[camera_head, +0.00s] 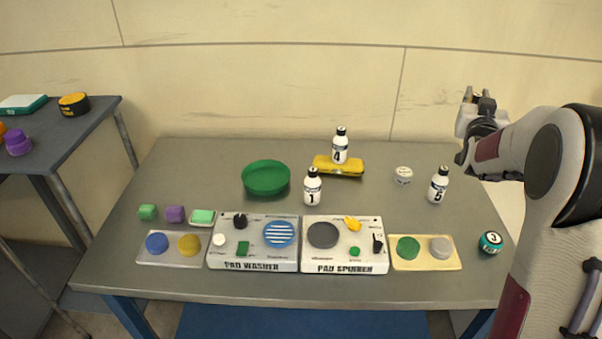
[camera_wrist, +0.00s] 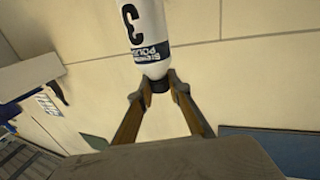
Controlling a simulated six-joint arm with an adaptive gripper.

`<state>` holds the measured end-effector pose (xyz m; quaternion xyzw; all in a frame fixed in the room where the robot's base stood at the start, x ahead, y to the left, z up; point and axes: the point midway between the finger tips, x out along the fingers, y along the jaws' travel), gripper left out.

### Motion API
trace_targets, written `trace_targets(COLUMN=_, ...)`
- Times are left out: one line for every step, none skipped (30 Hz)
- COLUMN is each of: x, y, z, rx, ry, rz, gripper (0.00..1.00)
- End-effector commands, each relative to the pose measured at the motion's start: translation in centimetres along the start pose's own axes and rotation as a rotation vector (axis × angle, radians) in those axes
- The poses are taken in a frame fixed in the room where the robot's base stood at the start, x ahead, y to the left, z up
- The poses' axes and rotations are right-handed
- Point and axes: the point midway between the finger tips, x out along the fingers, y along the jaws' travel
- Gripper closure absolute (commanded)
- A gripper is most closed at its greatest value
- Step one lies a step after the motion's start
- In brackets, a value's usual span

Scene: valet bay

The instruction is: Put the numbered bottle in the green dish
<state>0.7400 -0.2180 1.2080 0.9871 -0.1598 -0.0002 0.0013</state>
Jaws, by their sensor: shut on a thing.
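My gripper (camera_wrist: 160,82) is shut on the dark cap of a white bottle marked 3 (camera_wrist: 150,35) in the wrist view; the bottle's far end is cut off by the frame's top edge. In the head view my gripper (camera_head: 480,100) is raised at the right, above the table's back right corner, and I cannot make out the held bottle there. The green dish (camera_head: 266,191) sits on the table, left of centre, well away from my gripper. White bottles marked 1 (camera_head: 313,192) and 5 (camera_head: 438,190) stand upright on the table.
A pad washer (camera_head: 253,266) and a pad spinner (camera_head: 345,266) stand along the front, with pad trays beside them. A small white tin (camera_head: 403,172) and a teal round tin marked 3 (camera_head: 490,242) are at the right. A side shelf (camera_head: 75,135) stands left.

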Motion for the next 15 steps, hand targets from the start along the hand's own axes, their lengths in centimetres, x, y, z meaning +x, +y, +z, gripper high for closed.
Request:
trace_targets(x=0.4, y=-1.9, z=-0.1, rx=0.000, ry=0.002, rz=-0.024, gripper=1.00)
trace_targets(x=0.6, y=-2.9, z=-0.1, rx=0.000, ry=0.002, rz=-0.036, gripper=1.00)
trace_targets(x=0.8, y=-4.3, z=-0.1, rx=0.000, ry=0.002, rz=-0.053, gripper=1.00)
trace_targets(x=0.9, y=-5.3, z=-0.1, rx=0.000, ry=0.001, rz=-0.065, gripper=1.00)
trace_targets(x=1.1, y=-6.4, z=-0.1, rx=0.000, ry=0.001, rz=-0.078, gripper=1.00)
trace_targets(x=1.2, y=-7.7, z=-0.2, rx=0.000, ry=0.003, rz=-0.094, gripper=1.00)
trace_targets(x=1.3, y=-8.8, z=-0.2, rx=-0.001, ry=0.003, rz=-0.107, gripper=1.00)
trace_targets(x=1.4, y=-9.7, z=-0.2, rx=-0.001, ry=0.003, rz=-0.119, gripper=1.00)
trace_targets(x=1.5, y=-11.1, z=-0.2, rx=-0.001, ry=0.003, rz=-0.136, gripper=1.00)
trace_targets(x=1.6, y=-12.1, z=-0.2, rx=-0.002, ry=0.002, rz=-0.147, gripper=1.00)
trace_targets(x=1.6, y=-13.2, z=-0.1, rx=-0.002, ry=0.002, rz=-0.160, gripper=1.00)
trace_targets(x=1.6, y=-14.5, z=-0.2, rx=-0.002, ry=0.003, rz=-0.176, gripper=1.00)
trace_targets(x=1.6, y=-15.6, z=-0.2, rx=-0.002, ry=0.003, rz=-0.188, gripper=1.00)
trace_targets(x=1.6, y=-16.6, z=-0.2, rx=-0.002, ry=0.003, rz=-0.201, gripper=1.00)
trace_targets(x=1.6, y=-18.0, z=-0.2, rx=-0.001, ry=0.003, rz=-0.216, gripper=1.00)
